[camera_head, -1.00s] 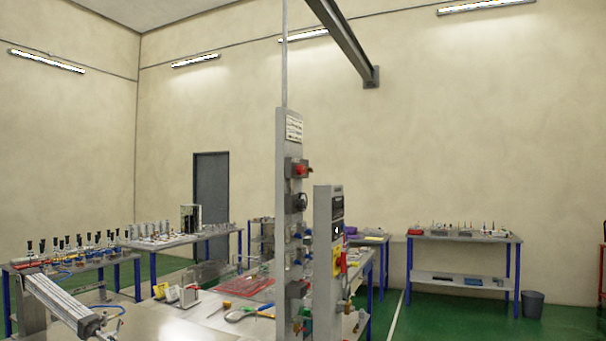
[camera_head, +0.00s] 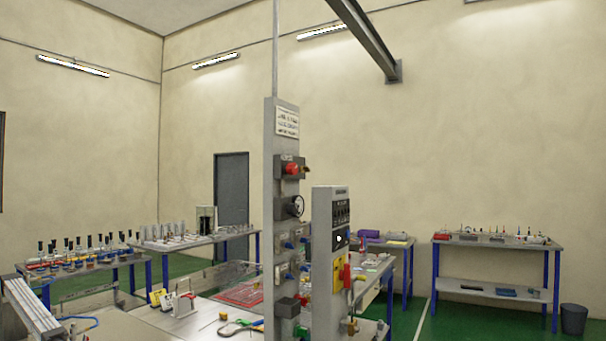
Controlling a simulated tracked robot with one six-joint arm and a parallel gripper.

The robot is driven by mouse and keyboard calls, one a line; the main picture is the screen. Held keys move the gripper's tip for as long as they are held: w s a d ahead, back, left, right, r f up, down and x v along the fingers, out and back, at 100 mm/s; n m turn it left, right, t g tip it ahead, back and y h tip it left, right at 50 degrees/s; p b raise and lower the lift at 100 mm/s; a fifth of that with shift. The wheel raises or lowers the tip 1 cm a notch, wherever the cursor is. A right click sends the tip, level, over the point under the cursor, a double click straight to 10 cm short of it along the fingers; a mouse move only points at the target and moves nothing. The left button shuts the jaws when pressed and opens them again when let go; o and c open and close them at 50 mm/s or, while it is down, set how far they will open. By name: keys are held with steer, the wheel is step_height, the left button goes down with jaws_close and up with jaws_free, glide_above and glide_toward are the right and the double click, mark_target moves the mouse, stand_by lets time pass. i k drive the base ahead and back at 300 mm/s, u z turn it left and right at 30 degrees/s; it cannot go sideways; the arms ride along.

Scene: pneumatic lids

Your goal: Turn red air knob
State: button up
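The red knob (camera_head: 291,169) sits near the top of a tall grey panel (camera_head: 281,225), on a small dark box under a white label. A dark round gauge or dial (camera_head: 294,206) is right below it. My gripper is not in this view, so its state and its distance from the knob do not show.
A second grey panel (camera_head: 322,300) stands just right, with black and yellow units and a red-handled valve (camera_head: 347,276). A bench top (camera_head: 203,330) with tools lies in front, with a metal cylinder (camera_head: 32,310) at lower left. Green floor shows at right.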

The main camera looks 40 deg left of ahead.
mark_target(292, 169)
steer(key=z, duration=0.05)
steer(key=i, duration=2.75)
steer(key=u, duration=2.45)
